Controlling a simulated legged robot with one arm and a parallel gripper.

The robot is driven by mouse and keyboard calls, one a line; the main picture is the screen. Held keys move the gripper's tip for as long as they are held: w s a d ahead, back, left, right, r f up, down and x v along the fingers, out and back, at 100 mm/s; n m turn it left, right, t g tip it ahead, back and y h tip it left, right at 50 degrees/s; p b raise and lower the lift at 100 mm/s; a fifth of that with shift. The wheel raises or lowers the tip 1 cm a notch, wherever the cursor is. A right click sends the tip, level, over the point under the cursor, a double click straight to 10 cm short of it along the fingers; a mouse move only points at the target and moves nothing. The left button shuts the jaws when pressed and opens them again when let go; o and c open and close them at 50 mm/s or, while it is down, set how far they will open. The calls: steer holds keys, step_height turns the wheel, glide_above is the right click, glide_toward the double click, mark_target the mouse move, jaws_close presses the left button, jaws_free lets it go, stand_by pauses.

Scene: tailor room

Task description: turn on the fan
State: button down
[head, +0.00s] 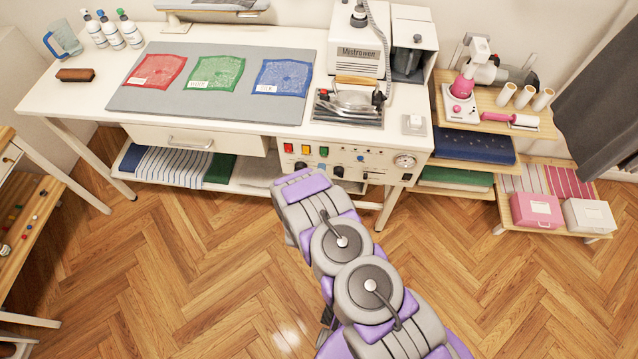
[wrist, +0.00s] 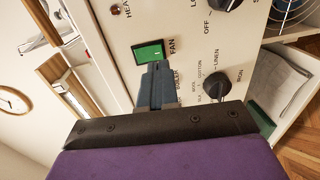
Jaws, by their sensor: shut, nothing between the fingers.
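The green fan switch (wrist: 149,52), labelled FAN, is on the white control panel in the wrist view. It also shows in the head view (head: 322,151) as the rightmost of three coloured switches, beside an orange and a red one. My gripper (wrist: 157,68) is shut and empty, with its dark fingertips at the near edge of the green switch. I cannot tell whether they touch it. Whether the switch is pressed is unclear.
Black knobs (wrist: 217,88) sit close to the fingers on the panel. The panel (head: 375,167) fronts a white table carrying an iron (head: 352,97) and a grey mat (head: 220,106). A shelf with pink and white boxes stands at right. The wooden floor is open.

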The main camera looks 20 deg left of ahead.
mark_target(324, 155)
steer(key=shift+b+x, duration=0.3)
steer(key=shift+x, duration=1.8)
